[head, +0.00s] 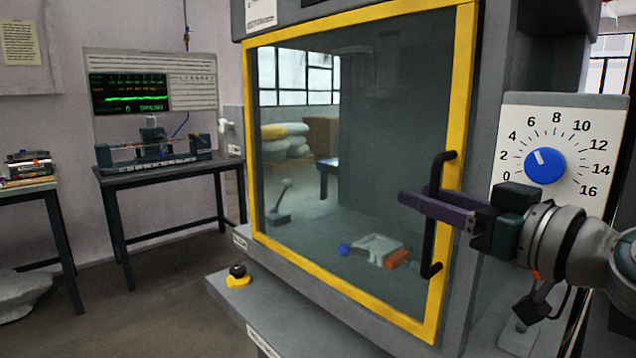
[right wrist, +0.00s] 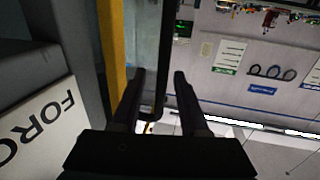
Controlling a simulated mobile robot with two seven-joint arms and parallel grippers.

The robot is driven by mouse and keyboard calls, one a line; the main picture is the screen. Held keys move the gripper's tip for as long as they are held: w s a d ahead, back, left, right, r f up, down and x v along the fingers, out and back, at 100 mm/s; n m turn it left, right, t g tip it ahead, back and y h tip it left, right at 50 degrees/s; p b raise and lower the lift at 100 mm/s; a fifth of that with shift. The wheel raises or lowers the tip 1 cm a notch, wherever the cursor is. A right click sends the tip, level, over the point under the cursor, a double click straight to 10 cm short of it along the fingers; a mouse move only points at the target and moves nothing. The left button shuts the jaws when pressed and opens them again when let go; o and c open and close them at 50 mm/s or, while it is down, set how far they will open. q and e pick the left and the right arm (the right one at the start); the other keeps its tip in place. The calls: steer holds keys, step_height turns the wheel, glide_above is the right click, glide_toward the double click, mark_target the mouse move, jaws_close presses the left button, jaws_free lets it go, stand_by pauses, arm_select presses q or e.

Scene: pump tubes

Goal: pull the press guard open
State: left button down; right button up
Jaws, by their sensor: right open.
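The press guard (head: 458,120) is a clear pane in a yellow frame on the front of a grey press. It appears shut against the press body. Its black upright handle (head: 432,248) is on the right side of the frame. My right gripper (head: 424,207) comes in from the right at the handle, fingers pointing left across it. In the right wrist view the gripper (right wrist: 160,85) is open, with the handle bar (right wrist: 166,50) running between its two fingers, closer to the right one. The fingers are not closed on the bar. My left gripper is not in view.
A dial panel (head: 510,115) with a blue knob stands right of the guard, close to my right arm. A yellow-based black button (head: 238,276) sits on the ledge below the guard. A bench (head: 160,172) stands at the back left. Floor before it is clear.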

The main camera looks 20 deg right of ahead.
steer(key=shift+w+a, duration=0.15)
steer(key=shift+w, duration=0.55)
steer(key=shift+w+a, duration=0.15)
steer(key=shift+w, duration=0.5)
jaws_close()
stand_by(0.5)
